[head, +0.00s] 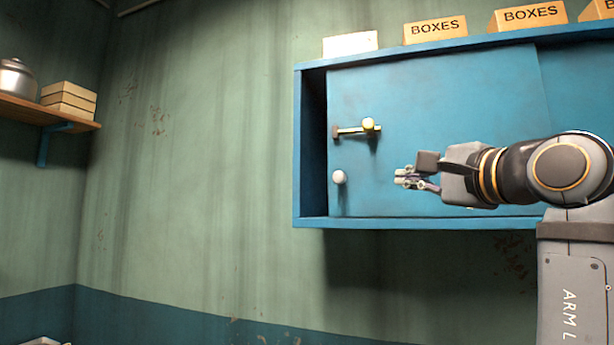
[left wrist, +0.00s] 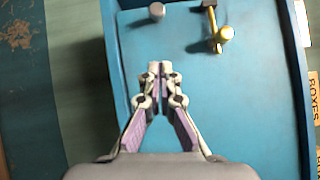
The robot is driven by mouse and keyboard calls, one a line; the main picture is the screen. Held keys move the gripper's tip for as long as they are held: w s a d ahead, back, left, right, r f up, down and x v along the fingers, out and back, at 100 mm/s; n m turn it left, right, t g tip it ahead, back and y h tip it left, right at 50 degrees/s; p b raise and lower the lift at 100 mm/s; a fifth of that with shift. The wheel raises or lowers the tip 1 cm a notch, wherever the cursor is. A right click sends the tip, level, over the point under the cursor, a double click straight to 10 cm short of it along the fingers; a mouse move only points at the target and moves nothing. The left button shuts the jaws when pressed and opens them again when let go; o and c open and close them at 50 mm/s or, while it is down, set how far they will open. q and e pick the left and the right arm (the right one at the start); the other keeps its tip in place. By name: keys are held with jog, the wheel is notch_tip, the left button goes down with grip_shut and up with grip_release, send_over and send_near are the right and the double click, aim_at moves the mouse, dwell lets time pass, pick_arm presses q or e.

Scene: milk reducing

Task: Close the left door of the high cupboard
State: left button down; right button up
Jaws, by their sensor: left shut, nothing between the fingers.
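The high cupboard (head: 310,222) is blue and hangs on the wall at the right of the head view. Its left door (head: 440,95) is a flat blue panel that looks like a sliding one. A dark open strip shows between the door and the cupboard's left side. The door bears a round pale knob (head: 339,177) and, above it, a brass latch or handle (head: 358,129). My left gripper (head: 403,180) is shut and empty, to the right of the knob and apart from it. In the left wrist view my fingers (left wrist: 160,68) point across the blue door (left wrist: 220,110). My right gripper is out of view.
Boxes marked BOXES (head: 435,30) and a pale box (head: 350,44) stand on top of the cupboard. A wooden shelf (head: 40,115) at the far left holds a metal pot (head: 16,78) and stacked wooden boxes (head: 69,97). The wall left of the cupboard is clear.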

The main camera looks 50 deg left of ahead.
pick_arm(q)
jog(key=p+x, duration=0.7)
jog(key=x, duration=0.4)
jog(key=shift+w+a+r, duration=0.1)
jog(key=shift+a+r, duration=0.05)
jog(key=shift+s+a+p, duration=0.25)
jog(key=shift+a+p, duration=0.1)
jog(key=shift+a, duration=0.15)
jog(key=shift+s+a+p, duration=0.2)
jog(key=shift+a+p, duration=0.1)
jog(key=shift+a, duration=0.15)
jog(key=shift+s+a+r, duration=0.1)
jog(key=shift+s+a, duration=0.25)
jog(key=shift+s, duration=0.1)
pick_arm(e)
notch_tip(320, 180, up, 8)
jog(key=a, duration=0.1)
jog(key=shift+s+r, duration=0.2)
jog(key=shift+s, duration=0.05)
pick_arm(q)
jog(key=shift+w, duration=0.15)
